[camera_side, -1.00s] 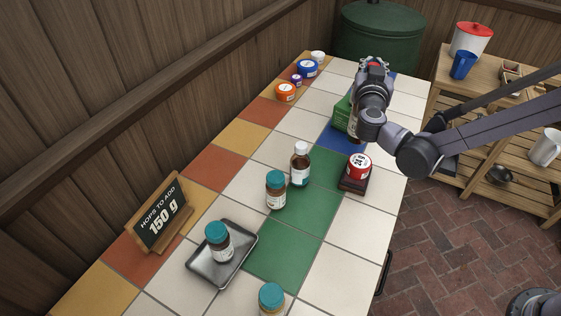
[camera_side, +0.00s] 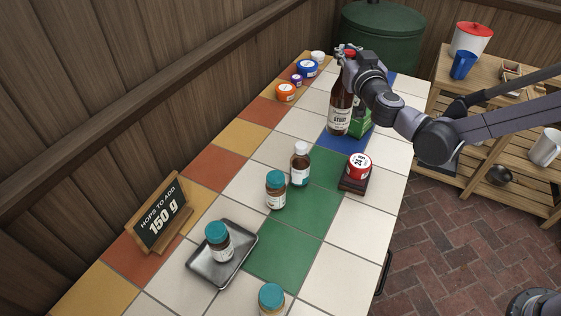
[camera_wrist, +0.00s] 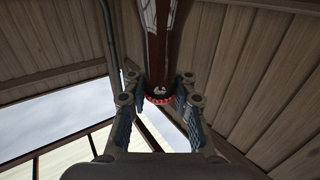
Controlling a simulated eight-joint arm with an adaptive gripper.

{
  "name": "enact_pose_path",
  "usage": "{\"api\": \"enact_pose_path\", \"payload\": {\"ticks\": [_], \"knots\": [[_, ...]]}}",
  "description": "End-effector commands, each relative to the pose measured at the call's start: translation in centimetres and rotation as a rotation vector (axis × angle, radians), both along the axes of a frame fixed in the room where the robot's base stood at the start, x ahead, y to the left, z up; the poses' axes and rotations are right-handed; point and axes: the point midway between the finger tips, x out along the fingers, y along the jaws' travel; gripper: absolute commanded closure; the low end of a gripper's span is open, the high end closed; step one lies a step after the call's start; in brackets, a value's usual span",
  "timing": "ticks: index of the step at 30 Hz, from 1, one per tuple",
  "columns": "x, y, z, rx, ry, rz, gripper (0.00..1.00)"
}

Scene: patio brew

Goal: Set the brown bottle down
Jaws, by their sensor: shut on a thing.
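A red-topped jar (camera_side: 359,166) sits on a dark block. A white-capped bottle (camera_side: 300,165) and a teal-lidded jar (camera_side: 276,190) stand nearer. A metal tray (camera_side: 243,245) holds another jar. White tiles left of the bottle are clear.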

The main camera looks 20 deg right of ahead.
Motion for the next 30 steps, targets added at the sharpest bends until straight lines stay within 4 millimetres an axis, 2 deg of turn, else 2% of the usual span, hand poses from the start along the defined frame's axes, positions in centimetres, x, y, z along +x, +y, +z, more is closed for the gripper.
{"api": "enact_pose_path", "payload": {"ticks": [3, 9, 19, 30], "knots": [[0.7, 3.8, 0.1, 0.001, 0.002, 0.134, 1.00], [0.9, 8.6, 0.3, 0.004, -0.001, 0.302, 1.00], [0.8, 12.2, 0.1, 0.005, -0.005, 0.407, 1.00], [0.9, 18.4, -3.6, 0.005, -0.006, 0.408, 1.00]]}}
